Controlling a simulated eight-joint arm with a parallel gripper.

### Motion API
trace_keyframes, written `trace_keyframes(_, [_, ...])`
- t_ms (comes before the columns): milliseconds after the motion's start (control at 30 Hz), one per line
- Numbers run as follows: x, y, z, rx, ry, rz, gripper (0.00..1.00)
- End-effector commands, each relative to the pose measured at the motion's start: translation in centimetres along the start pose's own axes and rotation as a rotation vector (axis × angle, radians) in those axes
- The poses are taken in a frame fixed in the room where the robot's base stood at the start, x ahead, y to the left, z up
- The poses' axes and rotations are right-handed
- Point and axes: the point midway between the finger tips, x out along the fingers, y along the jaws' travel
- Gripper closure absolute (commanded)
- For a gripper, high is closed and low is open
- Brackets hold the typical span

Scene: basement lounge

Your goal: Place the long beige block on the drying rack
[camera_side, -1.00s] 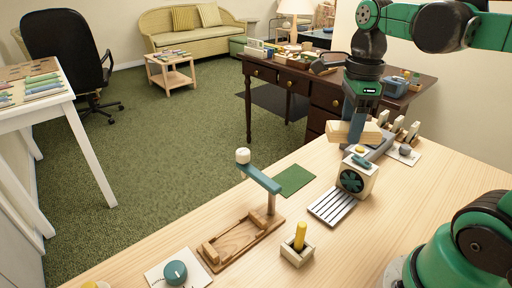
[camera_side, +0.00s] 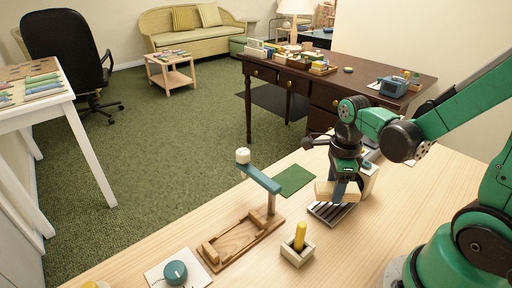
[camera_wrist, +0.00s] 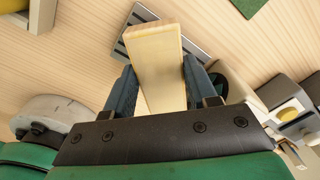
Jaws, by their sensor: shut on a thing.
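My gripper (camera_side: 345,190) is shut on the long beige block (camera_side: 325,191), which lies crosswise between its fingers. In the wrist view the block (camera_wrist: 157,65) shows between the two dark fingers of my gripper (camera_wrist: 157,88). The drying rack (camera_side: 325,213), a slatted grey metal rack, lies on the table under the block. Part of the rack (camera_wrist: 133,16) also shows behind the block in the wrist view. The block appears to be above the slats; I cannot tell whether it touches them.
A beige box with a round dark front (camera_wrist: 232,82) stands beside the rack. A teal dial (camera_side: 175,272) lies at front left.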

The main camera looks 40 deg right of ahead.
Motion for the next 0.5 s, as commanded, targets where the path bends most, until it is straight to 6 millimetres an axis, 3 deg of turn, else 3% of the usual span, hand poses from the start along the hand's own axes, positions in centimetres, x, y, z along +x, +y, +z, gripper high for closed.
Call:
trace_keyframes(200, [2.1, 0.0, 0.0, 0.0, 0.0, 0.0, 1.0])
trace_keyframes(500, [2.4, 0.0, 0.0, 0.0, 0.0, 0.0, 1.0])
